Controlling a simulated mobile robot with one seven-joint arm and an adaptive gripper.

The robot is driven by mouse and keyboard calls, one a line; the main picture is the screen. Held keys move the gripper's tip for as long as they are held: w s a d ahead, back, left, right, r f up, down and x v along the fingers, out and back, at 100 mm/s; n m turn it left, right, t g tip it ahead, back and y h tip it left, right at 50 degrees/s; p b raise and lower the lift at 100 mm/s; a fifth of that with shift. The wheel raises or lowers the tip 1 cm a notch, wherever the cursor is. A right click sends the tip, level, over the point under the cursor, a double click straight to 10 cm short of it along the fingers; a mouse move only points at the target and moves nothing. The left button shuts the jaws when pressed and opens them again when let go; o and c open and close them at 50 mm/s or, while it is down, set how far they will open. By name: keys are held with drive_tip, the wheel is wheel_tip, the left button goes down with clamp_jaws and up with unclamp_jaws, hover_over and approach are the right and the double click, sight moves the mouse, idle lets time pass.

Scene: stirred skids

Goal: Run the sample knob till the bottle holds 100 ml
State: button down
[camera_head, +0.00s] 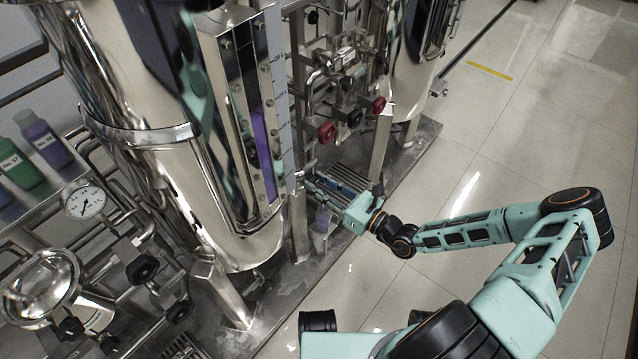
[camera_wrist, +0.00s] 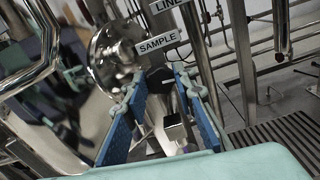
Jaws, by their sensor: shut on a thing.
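My gripper (camera_head: 306,180) reaches in at the lower front of the tall steel tank. In the wrist view its blue-padded fingers stand on both sides of a dark knob (camera_wrist: 160,77), under a white "SAMPLE" label (camera_wrist: 158,43), and the gripper (camera_wrist: 162,82) is shut on this knob. A small clear bottle (camera_head: 321,222) with a faint purple tint stands below my gripper in the head view. Its liquid level is too small to read.
A sight glass (camera_head: 262,140) with purple liquid and a scale (camera_head: 281,90) runs up the tank. Red knobs (camera_head: 326,132) sit on pipes behind my gripper. Bottles of green (camera_head: 20,165) and purple (camera_head: 45,143) stand at the left. The floor at the right is clear.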

drive_tip(key=shift+r+m+p, duration=0.1)
drive_tip(key=shift+m+p, duration=0.2)
drive_tip(key=m+p, duration=0.1)
drive_tip(key=m, duration=0.1)
drive_tip(key=shift+m+p, duration=0.3)
drive_tip(key=shift+p, duration=0.05)
drive_tip(key=m+p, duration=0.1)
drive_tip(key=m, duration=0.3)
drive_tip(key=shift+m, duration=0.4)
drive_tip(key=shift+d, duration=0.1)
drive_tip(key=c, duration=1.6)
unclamp_jaws()
drive_tip(key=v, duration=1.2)
